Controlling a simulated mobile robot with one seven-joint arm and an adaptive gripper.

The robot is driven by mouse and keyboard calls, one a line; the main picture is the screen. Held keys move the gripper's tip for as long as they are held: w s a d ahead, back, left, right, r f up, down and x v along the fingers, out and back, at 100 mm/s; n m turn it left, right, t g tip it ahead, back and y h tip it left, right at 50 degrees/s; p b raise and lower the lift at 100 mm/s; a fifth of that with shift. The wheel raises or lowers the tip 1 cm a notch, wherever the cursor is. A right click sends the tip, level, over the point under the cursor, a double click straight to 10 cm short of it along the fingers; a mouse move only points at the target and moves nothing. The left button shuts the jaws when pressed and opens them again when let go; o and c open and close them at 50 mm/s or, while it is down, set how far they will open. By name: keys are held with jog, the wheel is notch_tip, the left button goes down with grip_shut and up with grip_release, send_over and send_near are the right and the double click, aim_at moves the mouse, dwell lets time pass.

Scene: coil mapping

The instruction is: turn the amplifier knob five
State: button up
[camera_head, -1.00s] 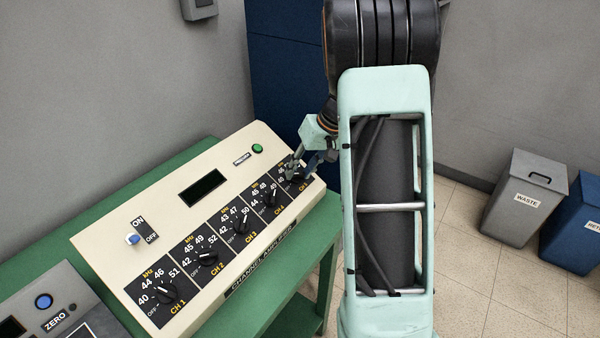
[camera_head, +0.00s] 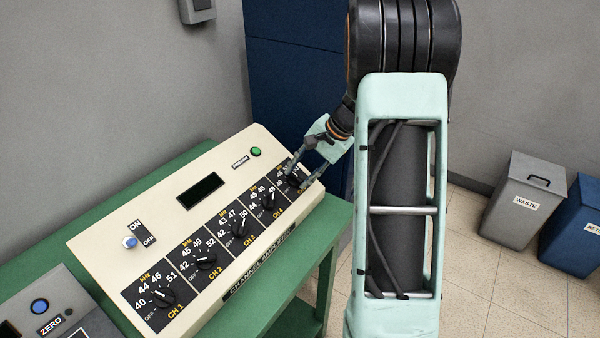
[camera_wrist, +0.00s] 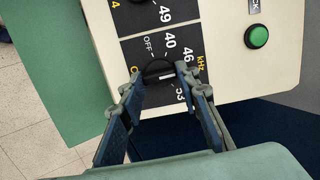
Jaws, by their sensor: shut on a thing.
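The channel five knob (camera_wrist: 158,71) is black, on a black dial plate at the far right end of the cream channel amplifier (camera_head: 160,195). In the wrist view its plate reads OFF, 40, 46 and 53, and a short white mark on the knob points right, roughly between 46 and 53. My gripper (camera_head: 298,174) is at this knob; in the wrist view its fingertips (camera_wrist: 166,80) stand on either side of the knob, shut on it. In the head view my fingers partly hide the knob and its plate.
Knobs CH 1 (camera_head: 161,296) to CH 4 run along the panel beside it. A green button (camera_head: 256,152), dark display (camera_head: 200,190) and on/off switch (camera_head: 130,242) sit above them. The green table (camera_head: 325,240) bears the amplifier. Waste bins (camera_head: 527,203) stand on the floor at right.

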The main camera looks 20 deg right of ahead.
jog(key=m+p, duration=0.1)
jog(key=m, duration=0.5)
jog(key=shift+s+t, duration=0.15)
jog(key=shift+t, duration=0.15)
jog(key=m+p, duration=0.1)
jog(key=m, duration=0.5)
jog(key=shift+t+p, duration=0.3)
jog(key=shift+t, duration=0.1)
jog(key=shift+m, duration=0.4)
jog(key=o, duration=1.2)
jog(key=shift+c, duration=0.2)
jog(key=shift+s, duration=0.1)
jog(key=v, duration=1.2)
jog(key=shift+a+f, duration=0.1)
